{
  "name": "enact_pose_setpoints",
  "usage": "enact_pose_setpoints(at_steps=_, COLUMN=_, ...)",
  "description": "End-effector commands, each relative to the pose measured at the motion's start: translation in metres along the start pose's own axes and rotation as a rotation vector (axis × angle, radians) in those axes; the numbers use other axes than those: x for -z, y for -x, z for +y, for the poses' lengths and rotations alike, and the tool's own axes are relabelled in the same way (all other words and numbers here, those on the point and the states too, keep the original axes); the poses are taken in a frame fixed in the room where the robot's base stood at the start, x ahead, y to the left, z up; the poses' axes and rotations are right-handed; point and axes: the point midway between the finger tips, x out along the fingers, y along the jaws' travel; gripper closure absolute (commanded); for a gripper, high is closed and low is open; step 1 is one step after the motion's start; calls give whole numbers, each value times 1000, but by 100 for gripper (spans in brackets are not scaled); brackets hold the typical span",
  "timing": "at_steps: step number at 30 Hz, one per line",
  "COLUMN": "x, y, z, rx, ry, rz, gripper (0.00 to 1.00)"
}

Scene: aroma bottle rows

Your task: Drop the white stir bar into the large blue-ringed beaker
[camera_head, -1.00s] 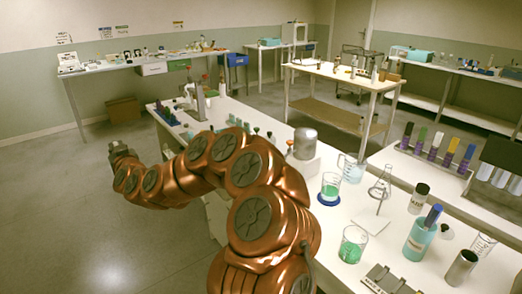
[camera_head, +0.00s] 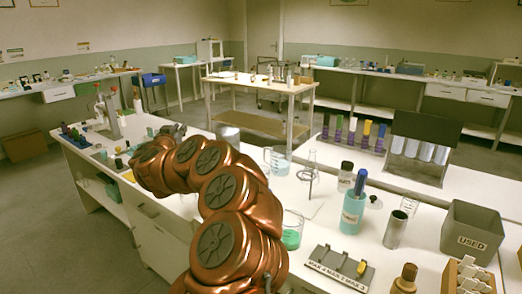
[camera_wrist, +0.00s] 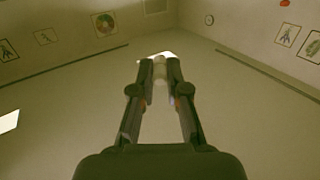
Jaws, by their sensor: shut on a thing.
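In the wrist view, my gripper (camera_wrist: 160,75) is shut on a small white piece, the white stir bar (camera_wrist: 160,68), held at the fingertips. The fingers face a wall and hold the bar in the air, away from any beaker. In the head view, my copper arm covers much of the bench, and the fingertips and bar cannot be made out. The large blue-ringed beaker is not visible now; my arm seems to cover its place. A beaker of green liquid (camera_head: 291,230) without a visible blue ring stands right of my arm.
To the right are a teal bottle (camera_head: 353,210), a steel cup (camera_head: 396,229), a labelled rack (camera_head: 338,268), and a grey USED bin (camera_head: 472,232).

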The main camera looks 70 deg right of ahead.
Motion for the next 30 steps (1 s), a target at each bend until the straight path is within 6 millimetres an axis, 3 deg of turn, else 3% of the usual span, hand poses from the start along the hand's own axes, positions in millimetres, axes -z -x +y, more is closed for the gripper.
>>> enact_pose_setpoints(at_steps=1, x=-9, y=-8, z=25, rx=-52, ry=-1, rz=-1, gripper=100)
enact_pose_setpoints(at_steps=9, x=-31, y=-33, z=149, rx=-319, ry=0, rz=-1, gripper=100)
enact_pose_setpoints(at_steps=15, x=-45, y=-36, z=227, rx=-483, ry=0, rz=0, gripper=100)
enact_pose_setpoints(at_steps=21, x=-51, y=-33, z=267, rx=-570, ry=1, rz=1, gripper=100)
enact_pose_setpoints(at_steps=30, x=-62, y=-32, z=274, rx=-584, ry=1, rz=0, gripper=100)
